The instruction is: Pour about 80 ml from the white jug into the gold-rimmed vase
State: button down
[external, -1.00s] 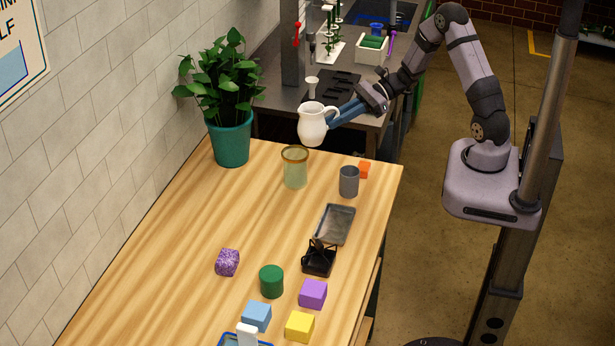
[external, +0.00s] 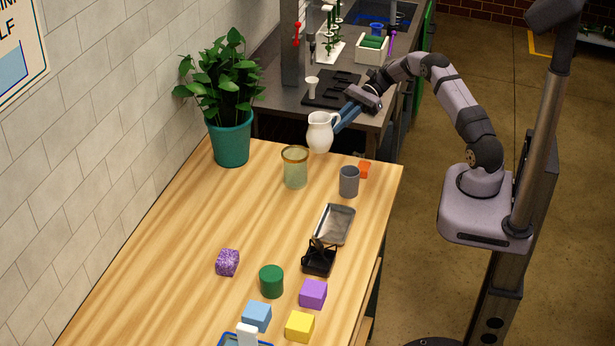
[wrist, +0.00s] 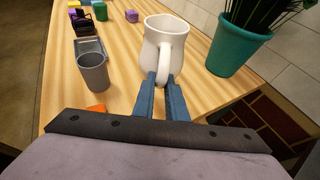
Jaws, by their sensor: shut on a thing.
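The white jug (external: 319,133) is upright in the external view, held by my gripper (external: 340,124) near the far end of the wooden table. In the wrist view, the blue fingers of my gripper (wrist: 161,85) are shut on the handle of the jug (wrist: 166,45). The gold-rimmed vase (external: 295,168) is greenish glass and stands upright on the table, just left of and below the jug in the external view. The jug is apart from it. In the wrist view the vase is not visible, probably hidden behind the jug. The liquid inside the jug cannot be seen.
A grey cup (external: 349,182) and a small orange object (external: 364,170) stand right of the vase. A potted plant (external: 232,140) stands at the left. A metal tray (external: 334,224), black holder (external: 319,260) and several blocks lie nearer. The table's middle left is clear.

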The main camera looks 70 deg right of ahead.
aim_at(327, 116)
jog(key=shift+n+g+y, duration=0.3)
jog(key=shift+n+g, duration=0.2)
jog(key=d+f, duration=0.1)
jog(key=f+b, duration=0.1)
jog(key=f, duration=0.1)
jog(key=d+f+b, duration=0.1)
jog(key=shift+d+f, duration=0.3)
jog(key=shift+s+d+f, duration=0.15)
jog(key=shift+d+f, duration=0.1)
jog(key=shift+f, duration=0.1)
jog(key=shift+d, duration=0.1)
jog(key=shift+w+a+r+g+h+p, duration=0.5)
jog(key=shift+a+r+g+h+p, duration=0.45)
jog(key=shift+r+h+p, duration=1)
jog(key=shift+w+a+r+g+h+p, duration=0.55)
jog(key=shift+a+r+h+p, duration=0.7)
jog(key=shift+r+p, duration=1.15)
jog(key=shift+w+a+r+g+h+p, duration=0.45)
jog(key=shift+a+r+g+h+p, duration=0.5)
jog(key=shift+r+h+p, duration=1.2)
jog(key=shift+a+y+p, duration=0.25)
jog(key=shift+p, duration=0.65)
jog(key=shift+w+a+r+p, duration=0.15)
jog(key=shift+r+p, duration=0.05)
jog(key=shift+p, duration=0.35)
